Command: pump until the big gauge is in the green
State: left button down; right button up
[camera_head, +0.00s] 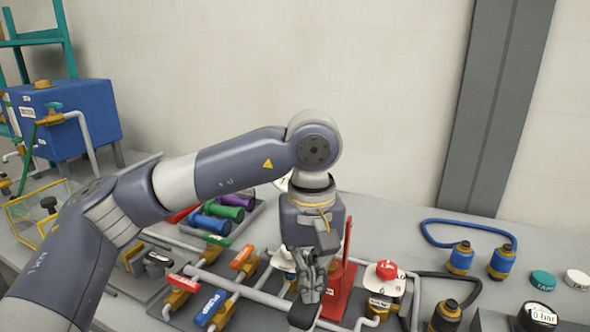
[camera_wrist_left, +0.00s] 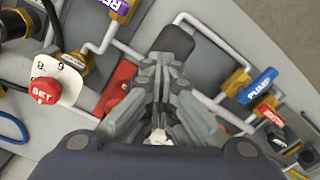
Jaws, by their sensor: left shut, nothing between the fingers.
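My left gripper (camera_head: 312,280) points down in the middle of the head view, fingers together and empty. It also shows in the left wrist view (camera_wrist_left: 160,130). The red pump base (camera_head: 340,292) stands close by it, with a thin red upright (camera_head: 347,240) just to its right; the base shows partly behind the fingers in the wrist view (camera_wrist_left: 118,85). A dark block (camera_wrist_left: 173,42) lies beyond the fingertips; I cannot tell whether they touch. A pale round edge (camera_head: 283,183) shows behind my arm, mostly hidden; I cannot read a big gauge. My right gripper is out of view.
A blue PUMP valve handle (camera_head: 208,308) and orange valve handle (camera_head: 242,257) stand left among white pipes. A red SET knob (camera_head: 386,270) is close on the right. A small display (camera_head: 541,315) reads 0 bar. Blue-banded fittings (camera_head: 460,258) lie farther right.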

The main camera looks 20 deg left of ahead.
pick_arm(q)
jog(key=shift+r, duration=0.15)
notch_tip(320, 180, up, 4)
jog(key=p, duration=0.3)
jog(key=shift+w+r, duration=0.1)
jog(key=shift+r, duration=0.1)
notch_tip(320, 180, up, 5)
jog(key=p, duration=0.3)
jog(key=shift+f, duration=0.15)
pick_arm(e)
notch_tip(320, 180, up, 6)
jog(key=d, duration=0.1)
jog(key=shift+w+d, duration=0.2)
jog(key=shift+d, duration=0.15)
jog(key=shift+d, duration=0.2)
